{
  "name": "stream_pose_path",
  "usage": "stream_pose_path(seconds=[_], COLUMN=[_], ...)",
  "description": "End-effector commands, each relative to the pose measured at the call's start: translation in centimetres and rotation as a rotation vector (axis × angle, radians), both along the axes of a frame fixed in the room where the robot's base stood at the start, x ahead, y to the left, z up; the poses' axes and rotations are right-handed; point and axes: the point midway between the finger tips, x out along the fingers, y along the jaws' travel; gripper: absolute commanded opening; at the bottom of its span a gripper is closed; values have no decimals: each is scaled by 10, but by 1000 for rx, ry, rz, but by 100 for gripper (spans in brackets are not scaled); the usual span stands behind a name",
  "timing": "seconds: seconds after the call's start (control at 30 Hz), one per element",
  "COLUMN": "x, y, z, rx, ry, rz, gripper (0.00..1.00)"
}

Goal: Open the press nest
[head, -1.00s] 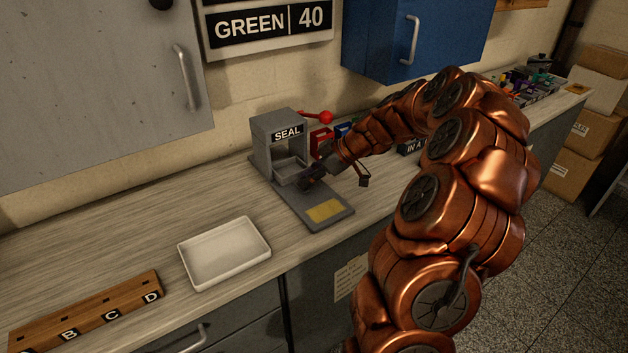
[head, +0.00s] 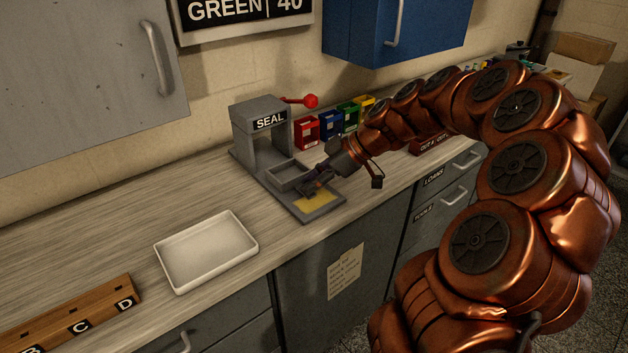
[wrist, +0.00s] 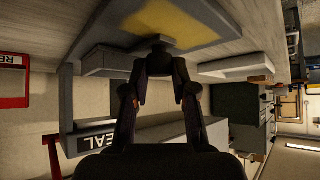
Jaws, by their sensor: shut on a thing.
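The grey press (head: 262,112) marked SEAL stands on the counter, with its red-knobbed lever (head: 310,101) at the back right. Its nest (head: 287,184), a shallow grey tray, sticks out of the front of the press over the base plate, near the yellow patch (head: 318,201). My gripper (head: 313,188) is at the nest's front side, low over the base plate. In the wrist view my gripper (wrist: 160,72) is shut on a small dark knob or handle (wrist: 158,42) at the nest's front. The exact contact is dark and partly hidden by the fingers.
A white tray (head: 163,268) lies on the counter at front left, beside a wooden lettered rack (head: 85,312). Red (head: 306,132), blue, green and yellow holders stand behind my wrist. The counter between press and white tray is clear.

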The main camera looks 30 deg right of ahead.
Motion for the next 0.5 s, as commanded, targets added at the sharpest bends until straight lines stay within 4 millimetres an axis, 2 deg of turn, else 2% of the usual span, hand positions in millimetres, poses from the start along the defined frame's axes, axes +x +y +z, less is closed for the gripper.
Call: stream_pose_path(seconds=[0.03,0.07,0.2,0.3,0.5], x=[0,0,0,0,0], y=[-1,-1,-1,-1,-1], z=[1,1,1,0,0], rx=[-2,-2,-1,0,0], ry=[-2,-2,-1,-1,0], rz=[-3,-3,-3,-2,-1], gripper=[0,28,43,52,52])
